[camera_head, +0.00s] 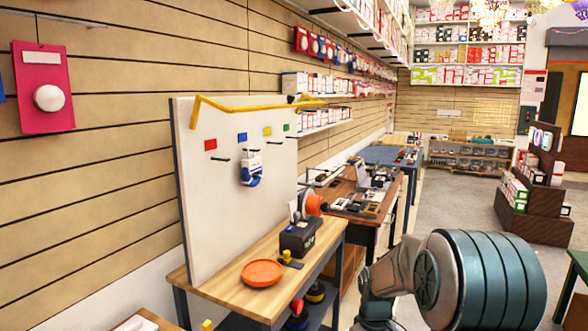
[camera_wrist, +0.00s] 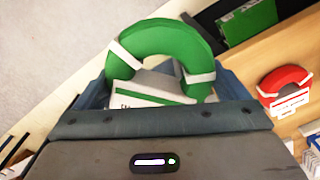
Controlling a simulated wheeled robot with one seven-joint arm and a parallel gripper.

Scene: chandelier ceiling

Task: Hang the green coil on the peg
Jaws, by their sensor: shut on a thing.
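The green coil (camera_wrist: 165,42) is a thick green ring with white bands and a white printed tag, in the wrist view. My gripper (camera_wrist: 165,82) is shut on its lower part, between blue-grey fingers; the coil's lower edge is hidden. The head view shows neither the gripper nor the green coil. There, a white upright board (camera_head: 205,215) carries short dark pegs below red, blue, yellow and green labels. The green label (camera_head: 286,127) is rightmost. A blue-and-white coil (camera_head: 251,170) hangs below the blue label. The peg by the green label is too small to make out clearly.
The board stands on a wooden bench (camera_head: 218,286) with an orange dish (camera_head: 262,273) and a black box (camera_head: 299,238). The wrist view shows a red coil (camera_wrist: 287,77) on wood and a dark-framed green item (camera_wrist: 247,20). Clear floor (camera_head: 463,214) lies to the right.

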